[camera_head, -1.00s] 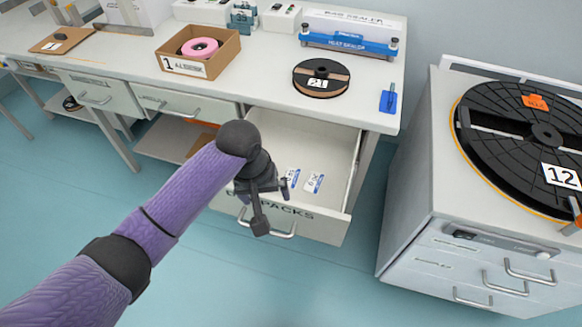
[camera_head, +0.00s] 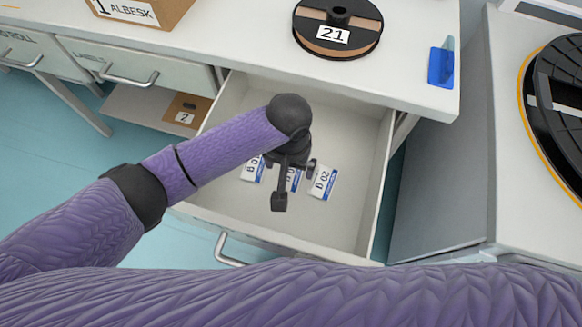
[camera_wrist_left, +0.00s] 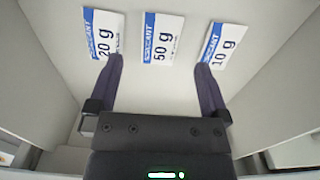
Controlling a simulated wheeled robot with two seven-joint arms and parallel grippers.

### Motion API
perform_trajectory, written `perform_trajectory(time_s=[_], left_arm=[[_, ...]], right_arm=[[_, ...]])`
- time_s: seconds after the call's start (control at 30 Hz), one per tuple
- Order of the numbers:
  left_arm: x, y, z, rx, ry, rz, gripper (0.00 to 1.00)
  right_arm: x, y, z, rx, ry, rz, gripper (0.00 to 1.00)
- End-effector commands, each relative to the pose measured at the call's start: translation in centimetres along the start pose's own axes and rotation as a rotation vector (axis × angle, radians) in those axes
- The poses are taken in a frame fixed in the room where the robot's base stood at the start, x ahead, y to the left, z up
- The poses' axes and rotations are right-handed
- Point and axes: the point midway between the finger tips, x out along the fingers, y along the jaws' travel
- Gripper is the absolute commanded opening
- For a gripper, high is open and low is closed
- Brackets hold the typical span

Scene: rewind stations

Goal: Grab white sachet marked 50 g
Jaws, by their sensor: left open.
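Three white sachets with blue ends lie flat in the open drawer. In the left wrist view the 50 g sachet (camera_wrist_left: 162,38) is in the middle, with the 20 g sachet (camera_wrist_left: 102,33) to its left and the 10 g sachet (camera_wrist_left: 224,45) to its right. In the head view the 50 g sachet (camera_head: 294,179) is partly hidden by my gripper, and the 20 g sachet (camera_head: 323,183) is right of it. My left gripper (camera_head: 290,164) is over the drawer. In the wrist view its open, empty fingers (camera_wrist_left: 159,63) point toward the sachets, on either side of the 50 g one. My right gripper is out of view.
The drawer (camera_head: 347,150) has raised walls around the sachets, with bare floor on the right. The worktop above carries a black reel marked 21 (camera_head: 337,30), a cardboard box (camera_head: 140,10) and a blue holder (camera_head: 441,64). A cabinet (camera_head: 440,170) stands to the right.

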Motion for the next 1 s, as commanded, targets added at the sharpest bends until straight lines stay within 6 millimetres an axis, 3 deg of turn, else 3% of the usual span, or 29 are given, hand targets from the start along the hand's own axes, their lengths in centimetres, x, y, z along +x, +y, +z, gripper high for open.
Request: perform_trajectory(time_s=[0.03, 0.3, 0.5, 0.57, 0.9, 0.93, 1.0], left_arm=[[1.6, -0.1, 0.0, -0.001, -0.004, 0.0, 1.0], [6.3, -0.2, -0.2, -0.001, -0.004, 0.0, 1.0], [5.9, -0.2, -0.3, -0.002, 0.001, -0.001, 1.0], [5.9, -0.2, -0.3, -0.002, 0.001, -0.001, 0.89], [5.9, -0.2, -0.3, -0.002, 0.001, -0.001, 0.17], [5.9, -0.2, -0.3, -0.002, 0.001, 0.0, 0.12], [5.9, -0.2, -0.3, -0.002, 0.001, 0.0, 0.12]], right_arm=[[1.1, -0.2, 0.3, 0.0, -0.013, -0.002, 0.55], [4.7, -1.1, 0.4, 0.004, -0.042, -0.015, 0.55], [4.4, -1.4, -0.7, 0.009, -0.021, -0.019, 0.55], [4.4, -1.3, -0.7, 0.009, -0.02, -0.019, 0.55], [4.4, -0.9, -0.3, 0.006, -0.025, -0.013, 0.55], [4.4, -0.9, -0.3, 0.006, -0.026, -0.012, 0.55], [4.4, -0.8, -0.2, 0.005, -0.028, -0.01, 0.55]])
